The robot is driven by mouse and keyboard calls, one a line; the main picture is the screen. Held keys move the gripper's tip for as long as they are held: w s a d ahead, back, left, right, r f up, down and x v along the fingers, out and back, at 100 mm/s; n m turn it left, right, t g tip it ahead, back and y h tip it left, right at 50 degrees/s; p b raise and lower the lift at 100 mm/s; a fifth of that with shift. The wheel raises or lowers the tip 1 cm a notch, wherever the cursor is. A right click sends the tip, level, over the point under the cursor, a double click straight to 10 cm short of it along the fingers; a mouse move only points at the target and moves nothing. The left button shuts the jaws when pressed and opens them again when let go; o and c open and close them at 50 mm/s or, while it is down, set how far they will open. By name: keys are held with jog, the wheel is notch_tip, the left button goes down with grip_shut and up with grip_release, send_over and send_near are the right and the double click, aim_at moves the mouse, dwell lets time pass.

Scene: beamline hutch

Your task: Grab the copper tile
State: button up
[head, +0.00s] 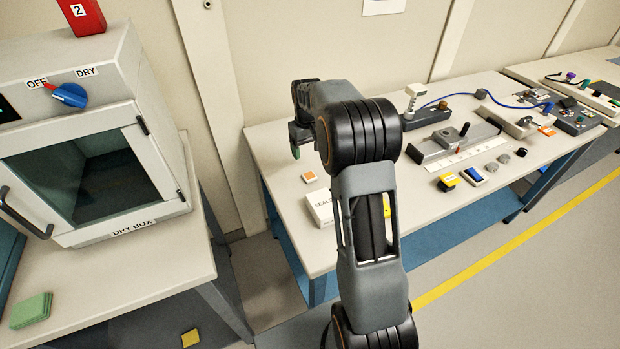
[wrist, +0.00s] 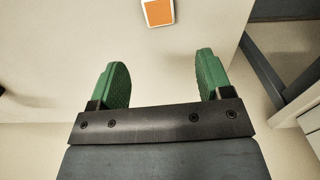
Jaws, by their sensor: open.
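A small orange, copper-coloured tile with a pale border (head: 309,177) lies flat near the left end of the long bench. It also shows in the wrist view (wrist: 158,12) at the top edge, partly cut off, ahead of the fingertips. My gripper (head: 296,142) is above the bench's left end, up and slightly left of the tile in the head view. In the wrist view its two green fingers (wrist: 160,68) are wide apart with nothing between them. The gripper does not touch the tile. Another orange piece (head: 547,131) lies farther right on the bench.
A white labelled box (head: 320,208) sits near the tile, partly hidden by my arm. Instruments and a grey rail fixture (head: 453,140) stand farther right, with yellow (head: 448,182) and blue (head: 474,176) pieces in front. The dry box (head: 95,150) stands on the left table.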

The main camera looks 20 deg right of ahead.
aim_at(308, 173)
jog(key=shift+s+f, duration=0.15)
jog(key=shift+f, duration=4.55)
jog(key=c, duration=1)
jog(key=shift+r, duration=0.15)
